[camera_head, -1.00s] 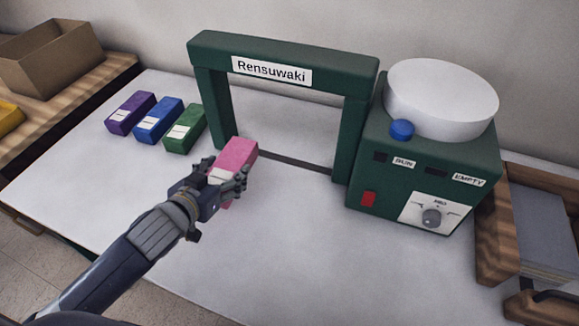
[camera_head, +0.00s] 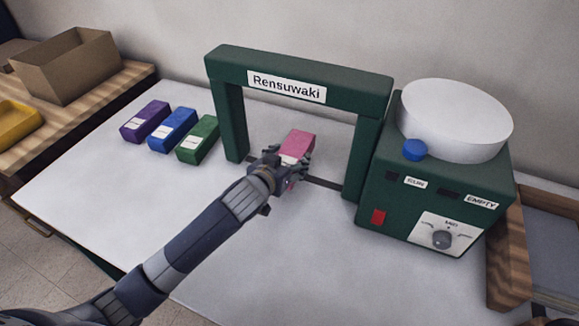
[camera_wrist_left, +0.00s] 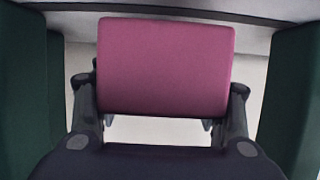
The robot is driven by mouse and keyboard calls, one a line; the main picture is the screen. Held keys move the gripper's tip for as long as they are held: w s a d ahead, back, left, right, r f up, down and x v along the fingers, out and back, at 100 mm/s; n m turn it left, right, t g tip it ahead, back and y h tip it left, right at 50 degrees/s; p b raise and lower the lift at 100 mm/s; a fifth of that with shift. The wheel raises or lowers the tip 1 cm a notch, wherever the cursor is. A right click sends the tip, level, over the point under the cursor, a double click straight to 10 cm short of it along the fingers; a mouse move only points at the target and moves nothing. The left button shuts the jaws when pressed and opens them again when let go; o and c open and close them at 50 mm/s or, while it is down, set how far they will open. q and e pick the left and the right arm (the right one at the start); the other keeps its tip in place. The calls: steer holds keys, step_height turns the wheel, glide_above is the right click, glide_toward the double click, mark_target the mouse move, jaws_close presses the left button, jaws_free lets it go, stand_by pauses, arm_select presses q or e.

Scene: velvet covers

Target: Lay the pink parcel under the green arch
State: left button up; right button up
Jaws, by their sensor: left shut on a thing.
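The pink parcel (camera_head: 298,143) is in my left gripper (camera_head: 287,165), between the two posts of the green arch (camera_head: 226,115) labelled "Rensuwaki". In the left wrist view the parcel (camera_wrist_left: 166,66) sits between the two fingers of the gripper (camera_wrist_left: 160,118), with green posts (camera_wrist_left: 294,95) at both sides. The gripper is shut on the parcel. The gripper covers the parcel's near end, and I cannot tell whether the parcel touches the table. My right gripper is not in view.
Purple (camera_head: 146,122), blue (camera_head: 172,130) and green (camera_head: 198,139) parcels lie left of the arch. A green machine (camera_head: 400,210) with a white bowl (camera_head: 455,120) stands close on the right. The white table (camera_head: 90,190) is clear at front left.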

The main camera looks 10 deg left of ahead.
arm_select(q)
steer(key=shift+w+d+f, duration=0.1)
steer(key=shift+f, duration=1.55)
steer(key=shift+f, duration=0.1)
steer(key=o, duration=1.1)
steer(key=shift+f, duration=0.1)
steer(key=o, duration=0.3)
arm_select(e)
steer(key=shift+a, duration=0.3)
arm_select(q)
steer(key=v, duration=1.2)
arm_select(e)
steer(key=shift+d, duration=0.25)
